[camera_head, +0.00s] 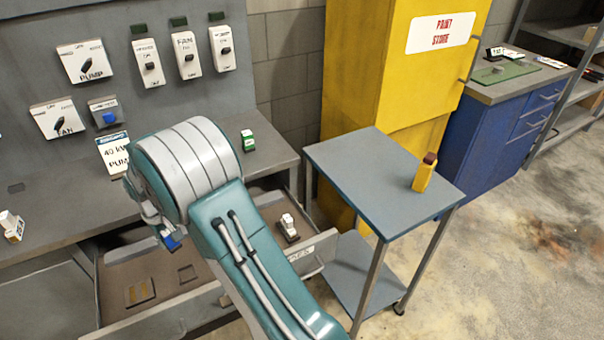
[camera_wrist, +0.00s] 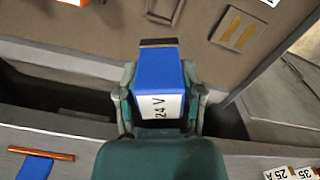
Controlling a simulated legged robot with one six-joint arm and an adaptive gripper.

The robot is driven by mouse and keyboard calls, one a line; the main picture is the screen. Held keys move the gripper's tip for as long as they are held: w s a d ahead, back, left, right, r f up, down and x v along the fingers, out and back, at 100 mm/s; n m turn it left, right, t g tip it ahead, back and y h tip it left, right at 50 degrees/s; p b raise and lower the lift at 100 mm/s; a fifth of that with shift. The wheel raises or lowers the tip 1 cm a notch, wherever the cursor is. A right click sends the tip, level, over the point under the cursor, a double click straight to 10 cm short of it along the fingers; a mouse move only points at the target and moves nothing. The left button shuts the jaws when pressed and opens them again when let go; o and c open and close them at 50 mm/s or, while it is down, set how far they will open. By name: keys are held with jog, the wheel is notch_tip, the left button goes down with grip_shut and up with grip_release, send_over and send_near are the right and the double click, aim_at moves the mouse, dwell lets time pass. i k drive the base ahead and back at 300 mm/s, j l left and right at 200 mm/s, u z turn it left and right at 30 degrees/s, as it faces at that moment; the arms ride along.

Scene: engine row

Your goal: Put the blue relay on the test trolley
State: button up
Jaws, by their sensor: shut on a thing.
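The blue relay (camera_wrist: 157,70), with a white label reading 24 V, is clasped between the two fingers of my gripper (camera_wrist: 160,85) in the wrist view. In the head view, a small blue part of the relay (camera_head: 172,243) shows at my gripper (camera_head: 163,232), over the open drawer; my arm hides much of this area. The test trolley (camera_head: 350,160) has a grey top with a blue edge and stands to the right of my arm, apart from the relay.
A yellow item with a dark top (camera_head: 424,174) stands on the trolley's right part; the rest of its top is clear. An open drawer (camera_head: 125,275) lies under the bench. A green-and-white box (camera_head: 248,140) sits on the bench. A yellow cabinet (camera_head: 400,60) stands behind the trolley.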

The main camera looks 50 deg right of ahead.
aim_at(356, 167)
jog(key=k+l+z, duration=0.1)
jog(key=z, duration=0.25)
jog(key=l+z, duration=0.1)
jog(key=z, duration=0.3)
jog(key=k+l+z, duration=0.1)
jog(key=z, duration=0.25)
